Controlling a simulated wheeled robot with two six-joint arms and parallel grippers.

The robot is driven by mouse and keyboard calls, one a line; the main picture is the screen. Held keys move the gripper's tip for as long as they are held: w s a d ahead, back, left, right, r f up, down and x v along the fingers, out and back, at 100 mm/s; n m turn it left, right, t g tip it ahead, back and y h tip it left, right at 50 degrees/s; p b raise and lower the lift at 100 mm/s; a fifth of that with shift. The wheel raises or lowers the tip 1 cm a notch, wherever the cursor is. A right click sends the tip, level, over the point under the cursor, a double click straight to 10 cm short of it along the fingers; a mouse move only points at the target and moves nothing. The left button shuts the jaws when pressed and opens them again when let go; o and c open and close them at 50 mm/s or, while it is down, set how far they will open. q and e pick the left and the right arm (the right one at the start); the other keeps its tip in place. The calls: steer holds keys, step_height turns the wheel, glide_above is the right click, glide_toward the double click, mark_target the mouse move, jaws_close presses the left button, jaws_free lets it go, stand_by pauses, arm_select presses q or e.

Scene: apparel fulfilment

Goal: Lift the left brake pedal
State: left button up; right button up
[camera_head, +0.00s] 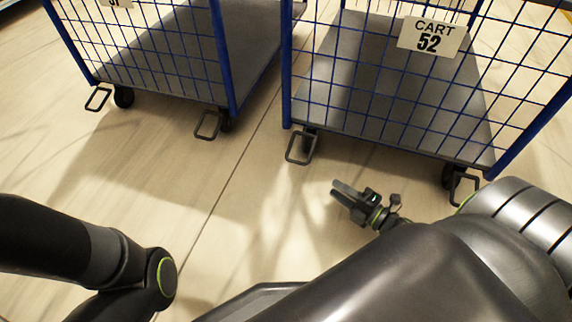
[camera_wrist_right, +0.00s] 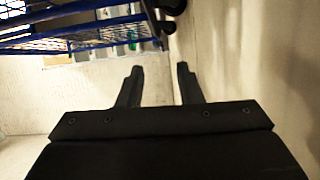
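Cart 52 (camera_head: 340,92) has two dark loop-shaped brake pedals at its near edge. Its left brake pedal (camera_head: 301,147) hangs down toward the floor under the left corner post, and its right brake pedal (camera_head: 464,187) is partly hidden by my right arm. My right gripper (camera_head: 335,188) is in front of the cart, to the right of the left pedal and nearer me, apart from it. In the right wrist view the two fingers (camera_wrist_right: 159,72) are apart with nothing between them. My left arm enters at the left; its gripper is out of view.
Another blue wire cart (camera_head: 190,45) stands to the left, with its own pedals (camera_head: 208,125) (camera_head: 98,99) at its near edge. Carts show at the upper left of the wrist view (camera_wrist_right: 85,30). Pale floor (camera_head: 235,190) between me and the carts is clear.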

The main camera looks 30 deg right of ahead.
mark_target(295, 161)
steer(key=b+x, duration=0.5)
steer(key=x, duration=1.1)
steer(key=shift+w+d+f, duration=0.1)
steer(key=shift+w, duration=0.6)
jaws_close()
steer(key=shift+s, duration=0.1)
